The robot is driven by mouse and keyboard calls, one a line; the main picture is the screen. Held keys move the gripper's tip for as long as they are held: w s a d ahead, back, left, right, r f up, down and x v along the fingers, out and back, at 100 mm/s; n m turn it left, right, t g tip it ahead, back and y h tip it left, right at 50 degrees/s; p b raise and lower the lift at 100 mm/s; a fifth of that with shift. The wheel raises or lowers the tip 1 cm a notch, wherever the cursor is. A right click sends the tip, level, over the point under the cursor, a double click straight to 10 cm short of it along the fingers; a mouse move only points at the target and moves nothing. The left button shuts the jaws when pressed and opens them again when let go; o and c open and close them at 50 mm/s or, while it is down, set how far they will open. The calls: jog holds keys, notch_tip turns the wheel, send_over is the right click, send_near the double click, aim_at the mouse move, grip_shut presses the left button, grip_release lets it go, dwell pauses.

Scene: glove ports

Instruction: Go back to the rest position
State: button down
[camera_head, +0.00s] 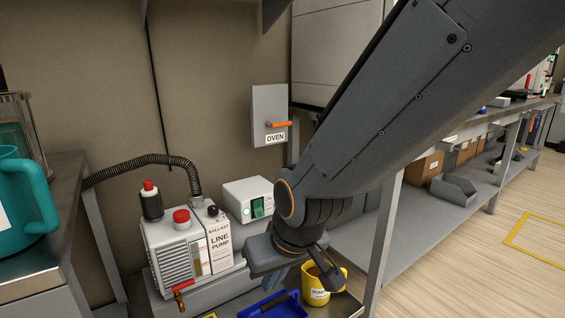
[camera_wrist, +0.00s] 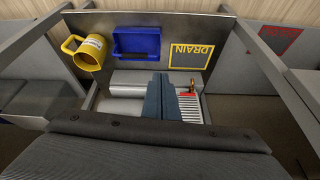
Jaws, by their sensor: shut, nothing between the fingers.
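My gripper (camera_wrist: 162,98) shows in the wrist view with its dark fingers together and nothing between them. It points down over the line pump, whose pale body (camera_wrist: 133,83) and finned side show beside the fingers. In the head view my arm comes in from the upper right and bends down to the right of the line pump (camera_head: 187,250). The fingers are largely hidden there behind my wrist.
A yellow mug (camera_head: 318,288) and a blue tray (camera_head: 274,307) stand low near my wrist. A yellow DRAIN marking (camera_wrist: 191,55) lies beside the tray. A switch box (camera_head: 250,200) and the OVEN box (camera_head: 269,108) are behind. A teal jug (camera_head: 20,215) stands left.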

jog(key=s+r+g, duration=0.3)
jog(key=s+g, duration=0.1)
jog(key=s, duration=1)
jog(key=d+r+m+h+p, duration=0.1)
jog(key=d+r+m+p, duration=0.1)
jog(key=d+r+p, duration=0.8)
jog(key=d+r+m+h+p, duration=0.1)
jog(key=d+r+m+p, duration=0.2)
jog(key=d+r+p, duration=0.8)
notch_tip(320, 180, up, 5)
jog(key=p, duration=1.3)
jog(key=shift+d+m+h+p, duration=0.2)
jog(key=shift+m+h+p, duration=0.1)
jog(key=shift+p, duration=0.1)
